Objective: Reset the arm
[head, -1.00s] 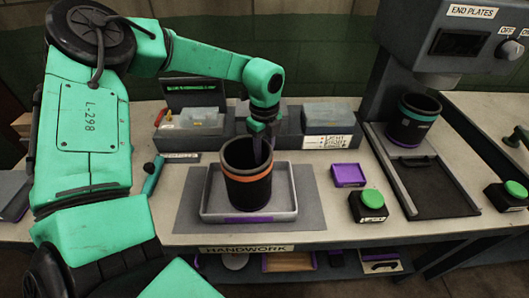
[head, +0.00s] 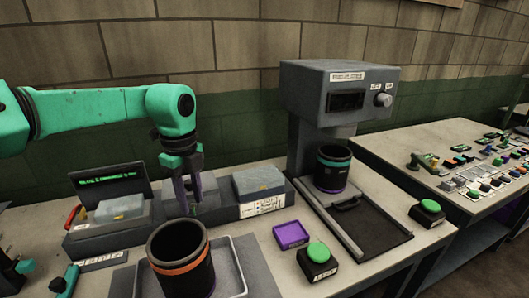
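My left gripper (head: 187,196) hangs pointing down, above and behind the orange-banded black sleeve (head: 184,262), clear of its rim. Its fingers appear apart with nothing between them. The sleeve stands upright in a grey tray (head: 236,262) at the lower left of the head view. A second black sleeve with a teal band (head: 333,168) stands upright at the grey machine (head: 345,90). My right gripper is not in view.
Behind the tray is a grey holder with a small screen (head: 110,183) and lidded boxes (head: 258,181). A purple tray (head: 291,235) and green buttons (head: 318,256) (head: 430,208) sit to the right. A further table (head: 440,150) holds many small parts.

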